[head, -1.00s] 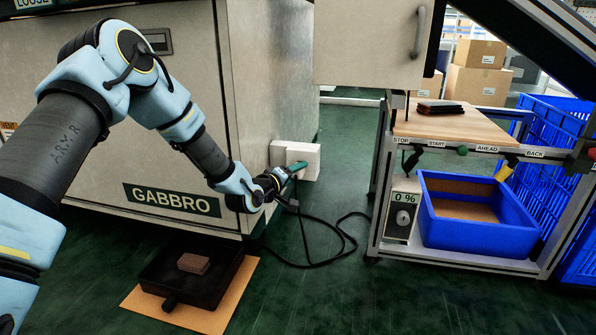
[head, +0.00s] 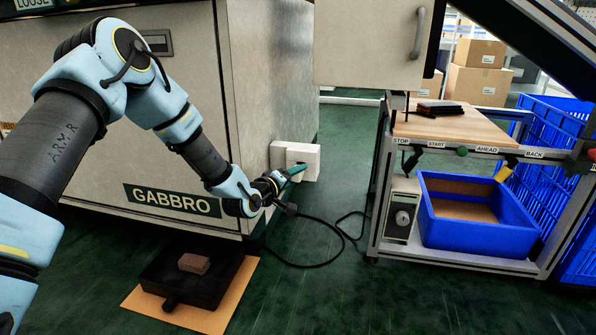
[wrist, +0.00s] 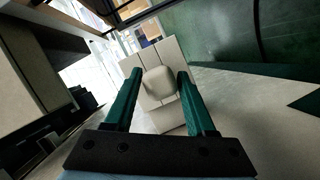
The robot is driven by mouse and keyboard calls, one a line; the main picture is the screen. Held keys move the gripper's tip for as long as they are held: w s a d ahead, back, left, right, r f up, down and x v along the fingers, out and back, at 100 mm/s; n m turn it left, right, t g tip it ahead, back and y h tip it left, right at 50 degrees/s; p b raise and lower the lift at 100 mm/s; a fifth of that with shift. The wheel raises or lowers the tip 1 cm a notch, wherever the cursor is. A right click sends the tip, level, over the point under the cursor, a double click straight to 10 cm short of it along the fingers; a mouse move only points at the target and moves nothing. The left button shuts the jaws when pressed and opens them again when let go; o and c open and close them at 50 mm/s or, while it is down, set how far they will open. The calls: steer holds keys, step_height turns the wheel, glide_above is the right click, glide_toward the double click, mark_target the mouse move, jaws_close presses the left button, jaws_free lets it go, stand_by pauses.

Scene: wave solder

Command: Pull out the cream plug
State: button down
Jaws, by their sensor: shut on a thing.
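The cream plug (wrist: 158,83) shows in the wrist view between the two green fingers of my gripper (wrist: 160,85), which is shut on it. Behind it is the cream socket box (wrist: 140,60). In the head view this box (head: 311,154) sticks out from the right side of the big cream cabinet. My gripper (head: 296,171) is at the box's front, where its fingers hide the plug. I cannot see clearly whether the plug's face is still touching the box. A black cable (head: 325,230) runs from below the gripper.
The cable loops over the green floor towards a workbench with a blue bin (head: 475,235) and a control box (head: 402,210) whose display is dark. A black tray (head: 215,285) with a brown block lies below the cabinet. Floor between cabinet and bench is clear apart from the cable.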

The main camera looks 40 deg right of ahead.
steer(key=shift+s+a, duration=0.15)
steer(key=shift+a, duration=0.15)
stand_by(0.4)
steer(key=shift+s+a+p, duration=0.25)
steer(key=shift+s+a, duration=0.2)
steer(key=shift+a, duration=0.25)
steer(key=shift+s+a+p, duration=0.2)
steer(key=shift+s+a, duration=0.25)
steer(key=shift+a, duration=0.25)
steer(key=shift+s+a+p, duration=0.25)
steer(key=shift+s+a, duration=0.2)
steer(key=shift+a, duration=0.25)
